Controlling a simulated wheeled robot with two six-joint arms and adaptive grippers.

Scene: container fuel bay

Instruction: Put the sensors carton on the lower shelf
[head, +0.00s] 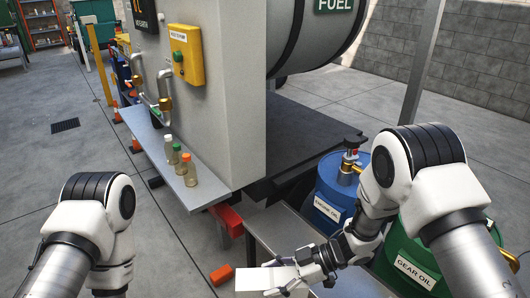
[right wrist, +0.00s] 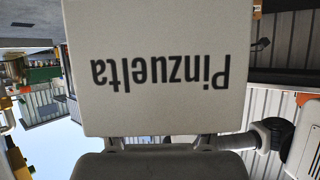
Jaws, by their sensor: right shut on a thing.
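A white box-like thing (head: 262,280), which looks like the carton, shows at the bottom of the head view. No sensors label can be read on it there. My right gripper (head: 282,277) is shut on it, with fingers along its edges. It is over or beside a low grey bench top (head: 285,232); I cannot tell whether it touches. In the right wrist view a pale panel (right wrist: 160,100) with "Pinzuelta" upside down fills the middle; I cannot tell whether it is the carton. My left arm shows at lower left, its gripper out of view. I cannot tell which surface is the lower shelf.
A narrow metal ledge (head: 160,150) on the grey cabinet (head: 225,90) bears several small bottles (head: 189,170). A blue engine oil drum (head: 330,195) and a green gear oil drum (head: 400,250) stand close to my right arm. A red block (head: 221,274) lies left of the carton. Open floor is left.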

